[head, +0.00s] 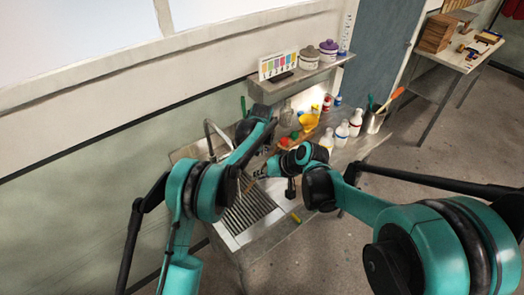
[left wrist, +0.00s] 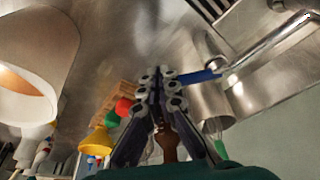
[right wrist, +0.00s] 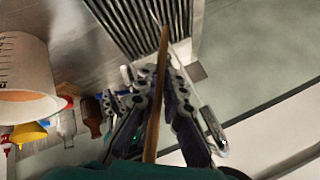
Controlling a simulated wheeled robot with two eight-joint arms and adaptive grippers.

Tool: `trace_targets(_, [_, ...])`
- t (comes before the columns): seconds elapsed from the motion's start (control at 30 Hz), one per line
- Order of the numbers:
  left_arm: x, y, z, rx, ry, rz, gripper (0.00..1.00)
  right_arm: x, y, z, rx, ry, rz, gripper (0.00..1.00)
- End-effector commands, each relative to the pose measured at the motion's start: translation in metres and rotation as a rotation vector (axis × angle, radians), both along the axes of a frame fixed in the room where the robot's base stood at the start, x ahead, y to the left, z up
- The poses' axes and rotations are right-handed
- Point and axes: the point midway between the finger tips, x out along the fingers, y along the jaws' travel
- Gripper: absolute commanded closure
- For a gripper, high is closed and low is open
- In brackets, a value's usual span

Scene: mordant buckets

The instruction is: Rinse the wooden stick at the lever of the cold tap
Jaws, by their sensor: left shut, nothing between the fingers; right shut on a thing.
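The wooden stick (right wrist: 157,88) is held lengthwise between the fingers of my right gripper (right wrist: 158,78). Its far end points toward the grooved drainboard (right wrist: 130,22) in the right wrist view. My left gripper (left wrist: 165,77) is shut and empty. Its fingertips are right beside the blue lever (left wrist: 200,77) of the cold tap; I cannot tell whether they touch it. The chrome tap (left wrist: 255,60) runs off to the upper right there. No running water can be made out.
A pale measuring vessel (right wrist: 22,65) stands close by on the left in the right wrist view. White bottles (head: 342,133), a yellow vessel (head: 308,121) and a tool holder (head: 375,121) crowd the counter beyond my right arm. A shelf with lidded pots (head: 309,58) hangs above.

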Motion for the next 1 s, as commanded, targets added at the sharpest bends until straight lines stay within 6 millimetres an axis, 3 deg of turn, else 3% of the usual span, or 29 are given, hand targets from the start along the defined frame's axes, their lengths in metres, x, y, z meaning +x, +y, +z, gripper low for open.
trace_targets(0.57, [0.01,-0.005,0.0,0.0,0.001,0.125,1.0,0.0,0.0,0.0,0.0,0.0,0.0,1.0])
trace_targets(1.0, [0.036,-0.008,0.0,0.001,0.0,0.436,1.0,0.0,0.0,0.0,0.0,0.0,0.0,1.0])
